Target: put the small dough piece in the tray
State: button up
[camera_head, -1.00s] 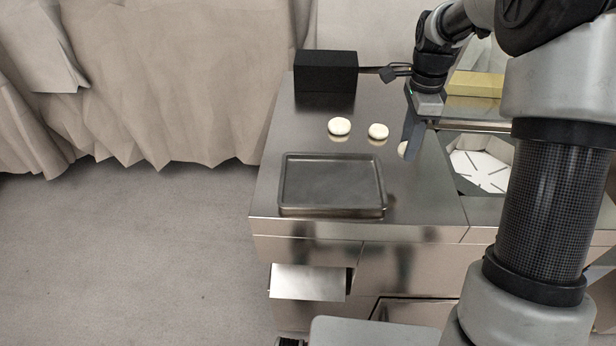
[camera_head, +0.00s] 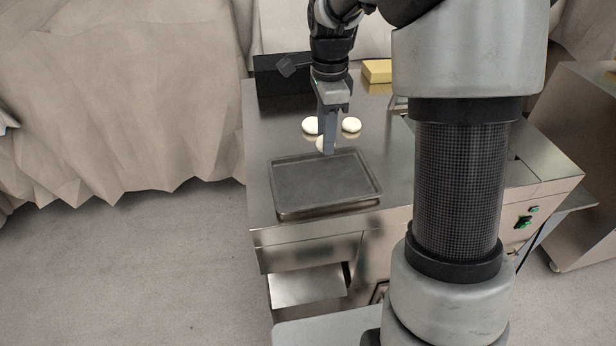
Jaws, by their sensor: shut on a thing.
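My gripper (camera_head: 328,150) points down just behind the back edge of the dark tray (camera_head: 290,205). It is shut on a small pale dough piece (camera_head: 320,144), which shows at the left side of the fingers and is partly hidden by them. The tray is rectangular, shallow and empty, lying on the steel worktop near its front edge. How high the held piece is above the worktop is hard to tell.
Two other dough pieces lie on the worktop behind the gripper, one to the left (camera_head: 310,125) and one to the right (camera_head: 351,124). A black box (camera_head: 275,78) and a yellow block (camera_head: 378,71) stand at the back. My arm hides part of the machine at right.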

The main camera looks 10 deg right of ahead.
aim_at(322, 181)
jog(key=shift+a, duration=0.15)
jog(key=shift+f, duration=5.15)
jog(key=o, duration=1.1)
